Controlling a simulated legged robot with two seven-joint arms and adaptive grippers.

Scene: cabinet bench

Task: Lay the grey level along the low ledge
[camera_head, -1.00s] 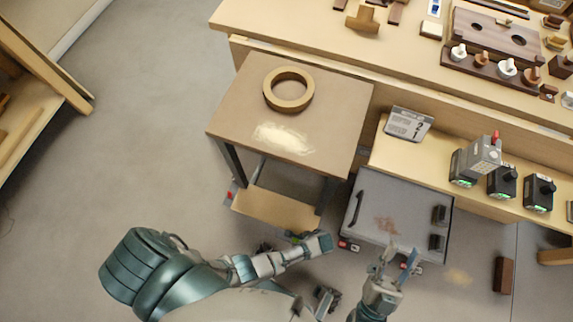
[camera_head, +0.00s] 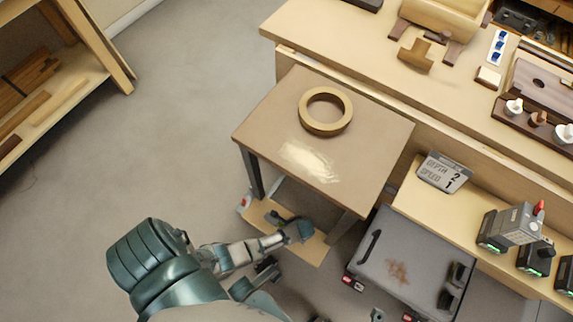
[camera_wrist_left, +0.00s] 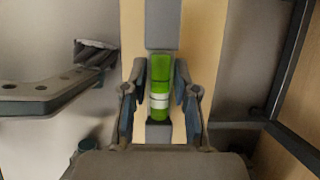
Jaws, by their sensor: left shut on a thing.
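The grey level (camera_wrist_left: 163,22), a grey bar with a green section and a white band, lies between the fingers of my left gripper (camera_wrist_left: 160,92) in the left wrist view. That gripper is shut on it. The low ledge (camera_head: 313,250) is the pale wooden board under the small brown table; it also shows behind the level in the left wrist view (camera_wrist_left: 204,40). In the head view my left gripper (camera_head: 298,232) is over this ledge, at the table's near side. I cannot tell whether the level touches the ledge. Only a tip of my right gripper (camera_head: 377,314) shows at the bottom edge.
The brown table (camera_head: 375,130) carries a wooden ring (camera_head: 326,111) and a pale dusty patch. Its dark legs (camera_head: 252,172) flank the ledge. A grey cabinet (camera_head: 410,255) stands to the right. A long workbench (camera_head: 340,30) lies behind. Floor at left is clear.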

